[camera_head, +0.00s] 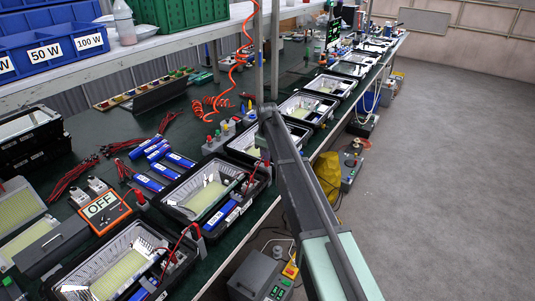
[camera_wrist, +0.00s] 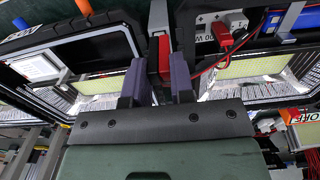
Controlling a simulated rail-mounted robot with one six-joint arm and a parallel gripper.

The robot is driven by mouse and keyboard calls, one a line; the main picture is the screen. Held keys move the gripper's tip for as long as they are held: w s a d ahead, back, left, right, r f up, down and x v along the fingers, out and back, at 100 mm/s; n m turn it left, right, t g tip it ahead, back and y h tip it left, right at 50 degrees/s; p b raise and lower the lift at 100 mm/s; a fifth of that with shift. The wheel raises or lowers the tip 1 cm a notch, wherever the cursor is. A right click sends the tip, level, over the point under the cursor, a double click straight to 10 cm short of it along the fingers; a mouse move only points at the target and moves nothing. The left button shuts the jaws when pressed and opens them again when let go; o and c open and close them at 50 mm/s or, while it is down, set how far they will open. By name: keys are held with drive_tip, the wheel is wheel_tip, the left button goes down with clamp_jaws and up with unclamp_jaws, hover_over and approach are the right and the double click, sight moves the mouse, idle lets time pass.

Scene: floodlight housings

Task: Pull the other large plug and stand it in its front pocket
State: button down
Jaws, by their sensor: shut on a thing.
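My gripper (camera_wrist: 159,82) shows in the wrist view with its two dark purple-grey fingers closed on a large red plug (camera_wrist: 164,55). The plug's lower part is hidden between the fingers. A light grey upright part (camera_wrist: 158,18) is right beyond it; I cannot tell whether they are joined. Another red plug (camera_wrist: 222,34) with red and black leads is to the right, at a grey block marked with plus and minus. In the head view my arm hides the gripper, and a red plug (camera_head: 265,157) shows just left of the arm. The front pocket cannot be made out.
Orange coiled hose (camera_head: 232,75) hangs near a grey post. The floor (camera_head: 450,180) at right is clear.

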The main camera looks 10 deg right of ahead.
drive_tip(key=shift+f+b, duration=0.3)
drive_tip(key=shift+f, duration=0.1)
drive_tip(key=c, duration=0.9)
unclamp_jaws()
drive_tip(key=shift+r, duration=0.15)
wheel_tip(320, 180, up, 11)
drive_tip(key=p, duration=1.1)
drive_tip(key=shift+f, duration=0.2)
drive_tip(key=s+m, duration=0.9)
drive_tip(key=s, duration=2.9)
drive_tip(key=shift+s, duration=0.25)
